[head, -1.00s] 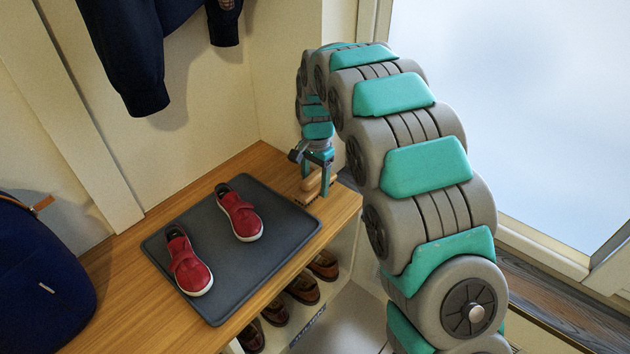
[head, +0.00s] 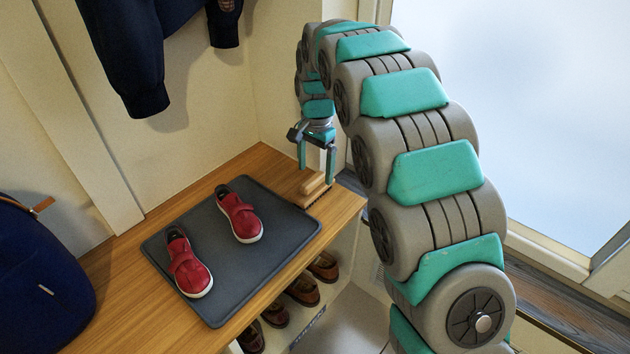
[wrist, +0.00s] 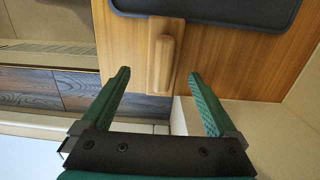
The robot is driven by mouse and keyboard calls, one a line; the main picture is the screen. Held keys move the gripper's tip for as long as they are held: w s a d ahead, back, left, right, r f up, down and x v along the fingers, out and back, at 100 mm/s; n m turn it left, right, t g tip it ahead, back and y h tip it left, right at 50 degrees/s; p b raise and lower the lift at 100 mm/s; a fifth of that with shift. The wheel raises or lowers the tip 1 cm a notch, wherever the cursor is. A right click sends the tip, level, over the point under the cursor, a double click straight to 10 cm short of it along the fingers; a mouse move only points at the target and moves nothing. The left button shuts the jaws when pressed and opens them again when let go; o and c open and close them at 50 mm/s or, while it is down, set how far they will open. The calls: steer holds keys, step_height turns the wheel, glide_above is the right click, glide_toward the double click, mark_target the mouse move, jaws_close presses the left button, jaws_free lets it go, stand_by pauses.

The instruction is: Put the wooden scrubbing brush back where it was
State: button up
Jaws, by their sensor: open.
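The wooden scrubbing brush (head: 312,187) lies on the bench top, beside the right edge of the dark mat and close to the bench's front edge. It also shows in the wrist view (wrist: 164,54), ahead of my fingertips. My gripper (head: 316,176) is open and empty just above the brush, fingers pointing down. In the wrist view my gripper (wrist: 158,72) has its two green fingers spread wide, with the brush between their lines but beyond the tips. The brush's bristles show only as a dark edge underneath.
A dark grey mat (head: 285,240) holds two red shoes (head: 187,268), (head: 241,217). The wooden bench (head: 120,290) has cubbies below with brown shoes (head: 302,290). A blue bag (head: 40,275) stands at left, and a dark garment (head: 135,60) hangs above.

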mark_target(316, 178)
step_height(316, 178, up, 7)
steer(key=s+d+r+n, duration=0.2)
steer(key=s+d+r, duration=0.1)
steer(key=s+d, duration=0.6)
steer(key=s+d+f+n, duration=0.2)
steer(key=s, duration=0.9)
steer(key=s+d+f+n+g, duration=0.1)
steer(key=s+d+f, duration=0.1)
steer(key=s, duration=0.8)
steer(key=s+d+f+n, duration=0.2)
steer(key=s+d, duration=0.2)
steer(key=s, duration=0.7)
steer(key=shift+s+d+n, duration=0.15)
steer(key=shift+s+n, duration=0.15)
